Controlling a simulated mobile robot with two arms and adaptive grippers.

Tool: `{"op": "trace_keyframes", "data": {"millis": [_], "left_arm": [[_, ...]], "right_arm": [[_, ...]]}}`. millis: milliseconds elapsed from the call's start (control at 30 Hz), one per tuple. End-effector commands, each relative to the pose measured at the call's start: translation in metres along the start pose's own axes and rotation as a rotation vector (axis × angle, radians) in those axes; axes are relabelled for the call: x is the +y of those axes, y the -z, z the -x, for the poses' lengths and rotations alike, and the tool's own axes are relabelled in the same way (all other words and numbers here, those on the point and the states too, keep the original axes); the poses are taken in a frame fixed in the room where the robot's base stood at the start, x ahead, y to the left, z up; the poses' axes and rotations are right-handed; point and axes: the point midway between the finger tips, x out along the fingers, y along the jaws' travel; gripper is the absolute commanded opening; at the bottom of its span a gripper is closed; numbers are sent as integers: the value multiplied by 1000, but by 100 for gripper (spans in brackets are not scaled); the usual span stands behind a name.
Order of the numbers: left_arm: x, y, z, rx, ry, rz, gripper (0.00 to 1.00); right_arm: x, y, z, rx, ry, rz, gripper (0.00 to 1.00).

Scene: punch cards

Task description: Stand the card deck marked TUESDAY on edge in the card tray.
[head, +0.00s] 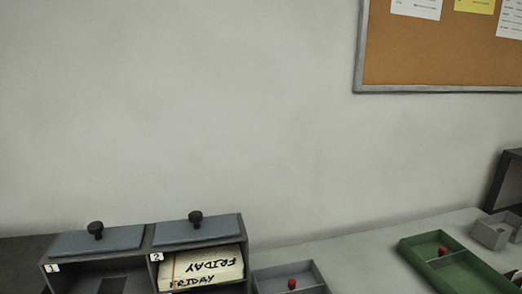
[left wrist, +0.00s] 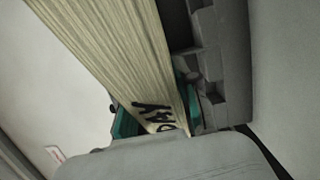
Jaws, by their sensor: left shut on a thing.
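In the left wrist view my left gripper (left wrist: 162,112) is shut on a thick cream card deck (left wrist: 115,50). The deck runs tilted through the picture from the upper left. In the head view a deck marked FRIDAY (head: 205,265) lies in the compartment labelled 2. I cannot tell which tray is the card tray: a green tray (head: 405,249) with a divider and a grey tray (head: 318,272) both show. Neither gripper shows in the head view.
The grey two-compartment box (head: 150,262) has lids with black knobs. Compartment 1 holds no visible deck, only a dark patch. A small grey holder (head: 491,234) stands at the far right. The counter between the grey and green trays is clear. A cork board (head: 440,55) hangs on the wall.

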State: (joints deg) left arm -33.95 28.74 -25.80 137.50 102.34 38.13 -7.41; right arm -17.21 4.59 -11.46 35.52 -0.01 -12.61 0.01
Motion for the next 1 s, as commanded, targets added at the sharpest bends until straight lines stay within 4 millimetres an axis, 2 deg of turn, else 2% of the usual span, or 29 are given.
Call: {"op": "trace_keyframes", "data": {"millis": [800, 1000], "left_arm": [[36, -40, 82, 0, 3, 3, 0], [39, -46, 92, 1, 0, 4, 0]], "right_arm": [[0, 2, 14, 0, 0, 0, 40], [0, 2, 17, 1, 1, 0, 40]]}}
